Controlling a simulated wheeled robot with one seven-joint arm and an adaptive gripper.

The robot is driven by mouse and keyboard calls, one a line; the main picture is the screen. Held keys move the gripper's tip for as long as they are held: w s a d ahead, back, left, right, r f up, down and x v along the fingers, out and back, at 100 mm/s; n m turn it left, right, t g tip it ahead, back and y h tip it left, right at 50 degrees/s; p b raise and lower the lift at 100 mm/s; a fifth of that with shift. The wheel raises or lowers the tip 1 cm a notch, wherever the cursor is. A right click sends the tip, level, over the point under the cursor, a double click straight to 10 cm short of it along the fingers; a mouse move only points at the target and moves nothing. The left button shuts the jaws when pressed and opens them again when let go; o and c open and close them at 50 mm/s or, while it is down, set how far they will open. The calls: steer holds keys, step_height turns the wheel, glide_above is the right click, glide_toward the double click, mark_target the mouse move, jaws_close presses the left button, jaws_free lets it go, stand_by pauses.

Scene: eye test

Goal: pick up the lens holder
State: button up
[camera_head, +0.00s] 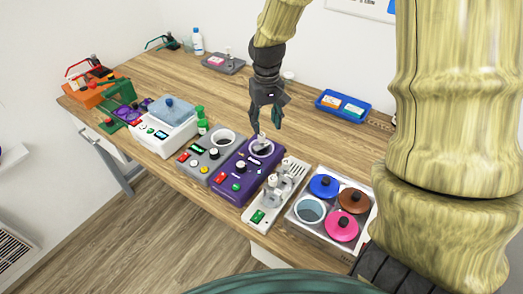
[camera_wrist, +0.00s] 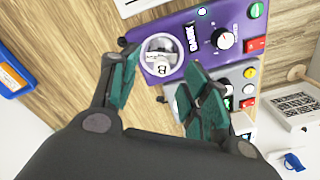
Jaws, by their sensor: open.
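My gripper (camera_head: 266,122) is open above the purple machine (camera_head: 229,181), its fingers pointing down. The purple machine also shows in the wrist view (camera_wrist: 196,22), with a white ring well (camera_wrist: 147,72) in its top. A small whitish-grey piece with a dark mark, which looks like the lens holder (camera_wrist: 162,62), sits in the well. In the wrist view it lies between my two green-padded fingers, with no contact visible. In the head view the lens holder (camera_head: 261,139) shows as a small pale piece under the fingers. Its lower part is hidden in the well.
A grey machine (camera_head: 204,166) stands close on the left, a beige unit (camera_head: 262,212) with glassy parts on the right. Further right is a clear tray with coloured round lids (camera_head: 323,186). A blue tray (camera_head: 322,103) lies behind. Bare wood (camera_head: 190,80) is free at the back.

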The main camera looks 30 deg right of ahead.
mark_target(262, 135)
steer(key=w+f, duration=0.2)
steer(key=f, duration=0.1)
steer(key=shift+w+a+f, duration=0.1)
steer(key=shift+w, duration=0.25)
steer(key=shift+s+f+p, duration=0.3)
steer(key=shift+s+p, duration=0.3)
steer(key=shift+s, duration=0.1)
steer(key=shift+s+f, duration=0.2)
steer(key=shift+f, duration=0.05)
steer(key=shift+w+a+f+p, duration=0.1)
steer(key=shift+w+f+p, duration=0.15)
steer(key=shift+f, duration=0.35)
steer(key=shift+w+f+p, duration=0.25)
steer(key=shift+f, duration=0.65)
steer(key=shift+s+f, duration=0.2)
steer(key=shift+s, duration=0.05)
steer(key=shift+w+f, duration=0.1)
steer(key=shift+w, duration=0.05)
